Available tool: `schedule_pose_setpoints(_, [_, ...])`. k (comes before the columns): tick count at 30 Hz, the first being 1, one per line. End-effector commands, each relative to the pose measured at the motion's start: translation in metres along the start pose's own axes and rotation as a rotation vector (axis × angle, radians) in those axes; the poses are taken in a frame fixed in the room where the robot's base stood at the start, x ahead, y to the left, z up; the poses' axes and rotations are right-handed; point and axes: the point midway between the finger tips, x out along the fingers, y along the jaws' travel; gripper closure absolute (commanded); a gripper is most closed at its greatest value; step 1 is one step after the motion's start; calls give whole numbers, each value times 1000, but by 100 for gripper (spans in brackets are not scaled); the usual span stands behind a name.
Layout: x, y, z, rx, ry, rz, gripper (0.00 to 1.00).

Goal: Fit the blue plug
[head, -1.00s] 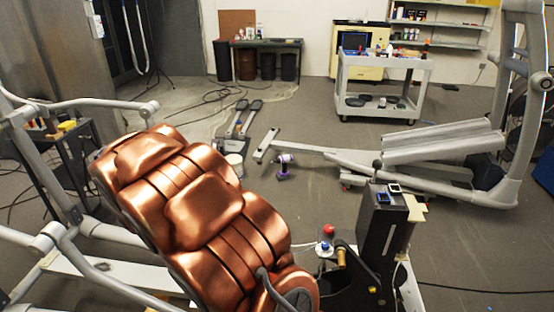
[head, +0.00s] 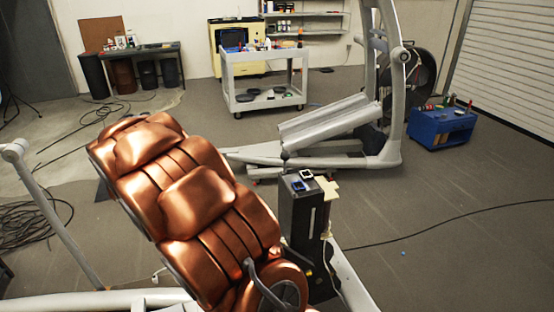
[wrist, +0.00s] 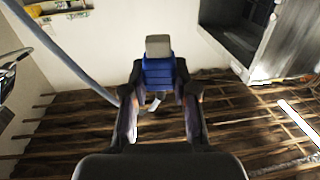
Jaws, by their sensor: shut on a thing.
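In the wrist view my gripper (wrist: 158,82) is shut on the blue plug (wrist: 158,70). The plug is a ribbed blue block with a grey end pointing away from the gripper, and a finger is on each side of it. A pale bit shows below it between the fingers. In the head view a black upright box (head: 300,215) carries a blue-rimmed square part (head: 298,186) and a white-rimmed one (head: 306,174) on top. The plug and gripper do not show in the head view. I cannot tell which socket the plug matches.
The grey elliptical frame (head: 340,118) stands behind the box. A white cart (head: 262,104) and a blue toolbox (head: 441,132) stand farther back. A dark cable (head: 450,218) crosses open floor at right.

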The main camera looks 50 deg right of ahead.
Motion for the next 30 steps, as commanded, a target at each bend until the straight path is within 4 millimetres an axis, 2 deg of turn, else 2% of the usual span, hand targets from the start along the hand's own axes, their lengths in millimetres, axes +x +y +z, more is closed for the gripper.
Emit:
schedule_pose_setpoints(1, [6,24,-4,4,2,66,100])
schedule_pose_setpoints(7, [14,120,-4,4,-1,343,100])
schedule_pose_setpoints(14, [-4,229,8,4,-2,677,100])
schedule_pose_setpoints(18, [-28,290,23,1,-2,888,100])
schedule_pose_setpoints(20, [-42,314,31,0,-4,977,100])
schedule_pose_setpoints(24, [-80,366,53,-3,-4,1194,100])
schedule_pose_setpoints(27, [-110,397,69,-3,-3,1344,100])
schedule_pose_setpoints(30, [-139,419,85,0,-1,1476,100])
